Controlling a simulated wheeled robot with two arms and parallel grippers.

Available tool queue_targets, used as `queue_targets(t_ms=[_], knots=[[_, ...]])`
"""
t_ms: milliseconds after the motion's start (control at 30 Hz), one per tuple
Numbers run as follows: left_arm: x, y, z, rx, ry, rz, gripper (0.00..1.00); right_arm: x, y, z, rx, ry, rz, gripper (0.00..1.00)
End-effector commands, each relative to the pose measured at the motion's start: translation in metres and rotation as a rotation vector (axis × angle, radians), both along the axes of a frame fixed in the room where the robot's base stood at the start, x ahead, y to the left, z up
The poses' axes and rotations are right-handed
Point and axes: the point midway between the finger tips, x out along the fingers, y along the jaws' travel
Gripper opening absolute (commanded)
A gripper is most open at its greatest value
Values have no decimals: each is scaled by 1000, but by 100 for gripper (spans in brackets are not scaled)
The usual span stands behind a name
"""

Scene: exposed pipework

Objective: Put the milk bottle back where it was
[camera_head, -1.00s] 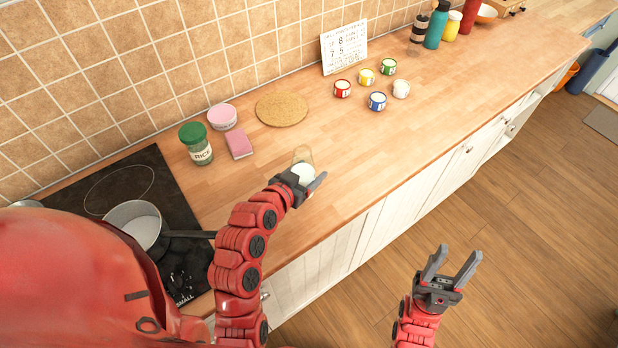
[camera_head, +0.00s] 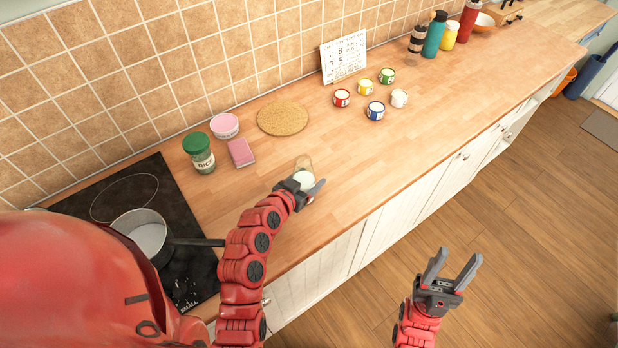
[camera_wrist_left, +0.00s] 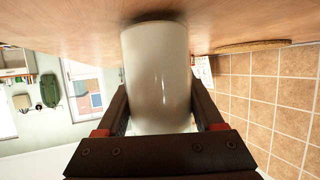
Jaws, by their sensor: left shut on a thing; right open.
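The milk bottle (camera_head: 303,181), clear with white milk in it, is at the counter's front part, in the middle of the head view. My left gripper (camera_head: 307,189) is shut on it and hides part of it. In the left wrist view the whitish bottle (camera_wrist_left: 158,75) stands between the two dark fingers (camera_wrist_left: 160,118), its far end by the wooden counter with a dark shadow there. I cannot tell whether it touches the counter. My right gripper (camera_head: 452,272) is open and empty, in front of the counter above the floor.
Several small colored cups (camera_head: 376,110) stand farther right. A pot (camera_head: 143,236) is on the stove. The counter (camera_head: 430,120) right of the bottle is clear.

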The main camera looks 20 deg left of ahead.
Motion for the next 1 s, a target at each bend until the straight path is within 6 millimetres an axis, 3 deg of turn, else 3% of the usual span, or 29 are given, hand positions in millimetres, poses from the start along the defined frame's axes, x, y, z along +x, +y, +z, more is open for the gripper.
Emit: queue_targets(t_ms=[100, 133, 267, 667, 1000], knots=[[0, 0, -3, -1, -2, 0, 0, 0, 0, -5, 0, 0, 0, 50], [0, 0, -2, 0, -1, 0, 74, 0, 0, -3, 0, 0, 0, 50], [0, 0, -2, 0, 0, 0, 98, 0, 0, -3, 0, 0, 0, 50], [-1, 0, 2, 0, 0, 0, 99, 0, 0, 1, 0, 0, 0, 50], [-46, 15, 16, 0, -2, 5, 99, 0, 0, -25, 0, 0, 0, 50]])
